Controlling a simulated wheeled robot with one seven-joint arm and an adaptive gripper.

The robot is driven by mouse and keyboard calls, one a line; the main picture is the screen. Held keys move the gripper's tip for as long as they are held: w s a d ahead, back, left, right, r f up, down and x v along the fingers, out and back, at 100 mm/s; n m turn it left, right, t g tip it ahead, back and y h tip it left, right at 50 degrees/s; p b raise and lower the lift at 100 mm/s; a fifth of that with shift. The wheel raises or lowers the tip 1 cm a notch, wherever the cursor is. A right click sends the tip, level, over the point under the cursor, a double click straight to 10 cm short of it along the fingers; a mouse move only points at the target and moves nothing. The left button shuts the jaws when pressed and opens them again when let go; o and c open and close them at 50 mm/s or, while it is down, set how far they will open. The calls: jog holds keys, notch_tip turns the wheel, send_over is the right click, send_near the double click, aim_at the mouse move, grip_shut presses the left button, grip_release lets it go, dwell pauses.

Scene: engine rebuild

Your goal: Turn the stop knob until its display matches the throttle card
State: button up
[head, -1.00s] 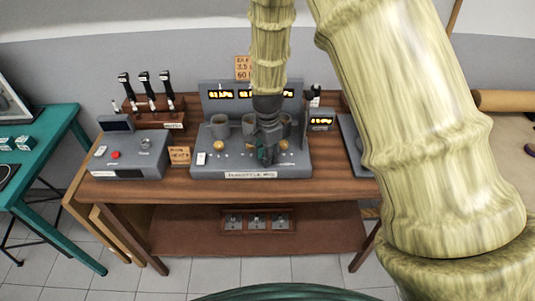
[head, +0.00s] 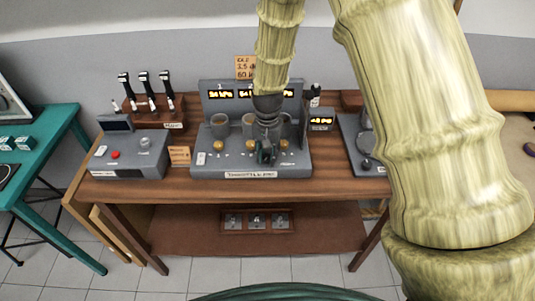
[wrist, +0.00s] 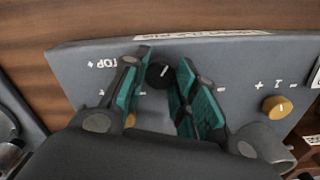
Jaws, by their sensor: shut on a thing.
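My gripper (wrist: 162,98) has its teal-padded fingers shut on the stop knob, a black knob (wrist: 158,75) with a white pointer mark. In the head view my gripper (head: 265,155) is at the front of the grey throttle panel (head: 210,172) and hides the knob. A small display (head: 320,120) at the panel's right shows yellow digits, perhaps "48".
A brass knob (wrist: 277,106) sits to the right of the black knob. Grey cups (head: 220,126) and lit displays (head: 221,94) stand behind my gripper. A grey box with a red button (head: 115,154) is at left, and a scale-like device (head: 352,130) at right.

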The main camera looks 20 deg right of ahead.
aim_at(268, 156)
jog(key=n, duration=0.7)
jog(key=shift+w+r, duration=0.15)
jog(key=shift+c, duration=0.2)
dwell(0.4)
jog(key=o, duration=0.8)
jog(key=shift+o, duration=1.3)
notch_tip(268, 156, up, 12)
